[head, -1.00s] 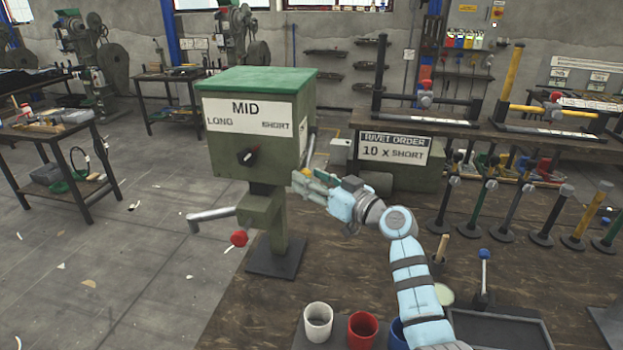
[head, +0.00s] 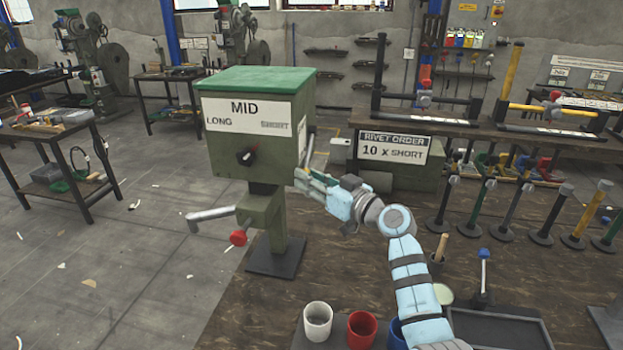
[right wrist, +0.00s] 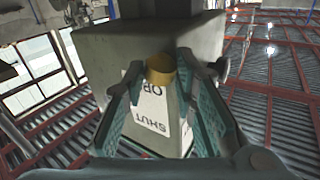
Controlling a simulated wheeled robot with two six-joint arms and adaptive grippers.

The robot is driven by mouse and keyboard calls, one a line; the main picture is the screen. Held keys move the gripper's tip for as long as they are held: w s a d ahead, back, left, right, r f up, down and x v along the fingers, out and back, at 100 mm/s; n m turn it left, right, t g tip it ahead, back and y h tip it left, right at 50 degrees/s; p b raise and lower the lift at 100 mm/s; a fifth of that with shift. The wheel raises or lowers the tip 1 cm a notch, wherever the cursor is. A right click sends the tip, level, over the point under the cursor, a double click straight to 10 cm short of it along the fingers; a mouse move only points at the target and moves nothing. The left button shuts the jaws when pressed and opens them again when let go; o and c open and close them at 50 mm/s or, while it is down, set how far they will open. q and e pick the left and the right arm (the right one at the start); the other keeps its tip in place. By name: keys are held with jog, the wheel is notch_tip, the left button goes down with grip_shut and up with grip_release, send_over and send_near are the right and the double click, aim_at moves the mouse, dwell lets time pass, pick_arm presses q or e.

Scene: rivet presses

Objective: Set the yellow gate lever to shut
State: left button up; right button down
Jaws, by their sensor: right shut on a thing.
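The green press (head: 247,130) stands on a post, its front sign reading MID, LONG and SHORT. My right gripper (head: 305,178) is at the right side of its box. In the right wrist view, the fingertips (right wrist: 162,80) are shut on the yellow end of the gate lever (right wrist: 160,66). A white plate (right wrist: 150,110) on the press's side, partly hidden by my fingers, shows SHUT and the start of another word. The lever's exact setting cannot be told. My left gripper is not in view.
A dark knob (head: 247,156) is on the press's front, with a grey handle (head: 210,214) and red knob (head: 238,238) below. White (head: 318,320) and red (head: 362,328) cups stand at the front. A RIVET ORDER sign (head: 394,147) reads 10 x SHORT.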

aim_at(296, 144)
jog(key=shift+r, duration=0.3)
jog(key=shift+s+a+r+p, duration=0.1)
jog(key=shift+s+r+p, duration=0.15)
jog(key=shift+r, duration=0.35)
jog(key=shift+s+a+r+p, duration=0.1)
jog(key=shift+s+r+p, duration=0.15)
jog(key=shift+r, duration=0.4)
jog(key=shift+s+a+r+p, duration=0.1)
jog(key=shift+s+r+p, duration=0.15)
jog(key=shift+r, duration=0.35)
jog(key=shift+s+r+p, duration=0.2)
jog(key=shift+r+p, duration=0.2)
jog(key=shift+r, duration=1.45)
jog(key=c, duration=1.6)
grip_release()
jog(key=o, duration=0.3)
jog(key=shift+f, duration=0.1)
